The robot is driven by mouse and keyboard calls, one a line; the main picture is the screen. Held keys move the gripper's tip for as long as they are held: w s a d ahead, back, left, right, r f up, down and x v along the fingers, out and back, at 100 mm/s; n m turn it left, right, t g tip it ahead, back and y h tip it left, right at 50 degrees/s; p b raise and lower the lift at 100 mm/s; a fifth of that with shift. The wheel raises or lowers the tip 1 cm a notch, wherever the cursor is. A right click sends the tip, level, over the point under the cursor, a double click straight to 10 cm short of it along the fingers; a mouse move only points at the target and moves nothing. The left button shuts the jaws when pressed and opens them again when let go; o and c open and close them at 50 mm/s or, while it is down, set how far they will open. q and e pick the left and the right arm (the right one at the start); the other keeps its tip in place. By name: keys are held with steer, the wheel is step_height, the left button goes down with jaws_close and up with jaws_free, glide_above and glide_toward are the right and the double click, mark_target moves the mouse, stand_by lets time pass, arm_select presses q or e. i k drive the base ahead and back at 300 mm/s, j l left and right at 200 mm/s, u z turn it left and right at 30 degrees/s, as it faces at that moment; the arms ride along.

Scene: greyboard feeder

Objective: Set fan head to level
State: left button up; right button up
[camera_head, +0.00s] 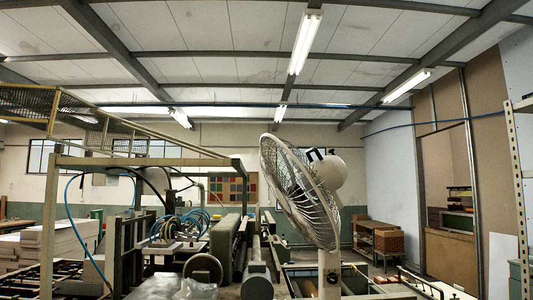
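A white fan (300,195) stands right of the middle of the camera_head view. Its round wire cage is seen nearly edge-on and leans from upper left to lower right. The rounded white motor housing (330,173) sits behind the cage at its upper right, so the fan's face points left and downward. A dark part (318,155) shows on top of the housing. The white stand (329,276) rises from the bottom edge below the cage, with a dark knob on it. The joint between head and stand is partly hidden by the cage. Neither of my grippers is in view.
A machine with a yellowish metal frame (48,215) and blue hoses fills the left. Stacked pale boards (60,236) lie at the far left. A wooden cabinet (389,241) stands at the back right, and a perforated metal upright (516,190) at the right edge.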

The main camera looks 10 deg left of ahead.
mark_target(321, 178)
steer(key=i+u, duration=0.1)
steer(key=u, duration=0.35)
steer(key=l+u, duration=0.2)
steer(key=u, duration=0.25)
steer(key=i+l+u, duration=0.1)
steer(key=u, duration=0.35)
steer(key=l+u, duration=0.2)
steer(key=u, duration=0.25)
